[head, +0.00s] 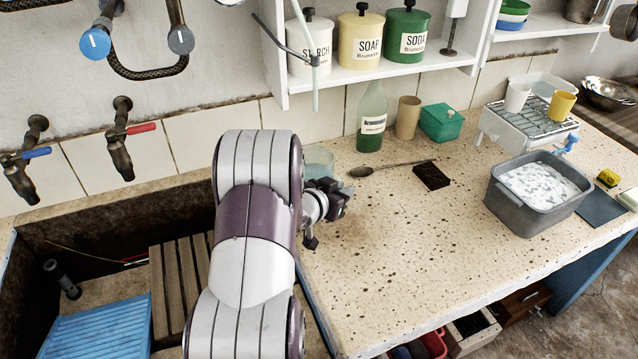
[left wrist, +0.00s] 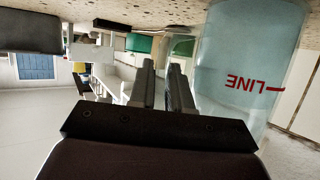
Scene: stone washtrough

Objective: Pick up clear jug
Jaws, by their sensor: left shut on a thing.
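The clear jug (head: 320,157) is at the back of the speckled stone counter, partly hidden behind my left arm in the head view. In the left wrist view the picture is upside down, and the jug (left wrist: 245,65) fills the right side, pale and see-through with a red "LINE" mark. My left gripper (head: 335,196) is at the jug's near side. Its two fingers (left wrist: 165,82) are close together beside the jug's wall, shut on the jug, apparently at its handle. The exact contact is hard to see. My right gripper is out of view.
A green bottle (head: 371,120), a tan cup (head: 408,117) and a green box (head: 441,122) stand behind. A grey tub (head: 535,205) is farther right. The front counter is clear.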

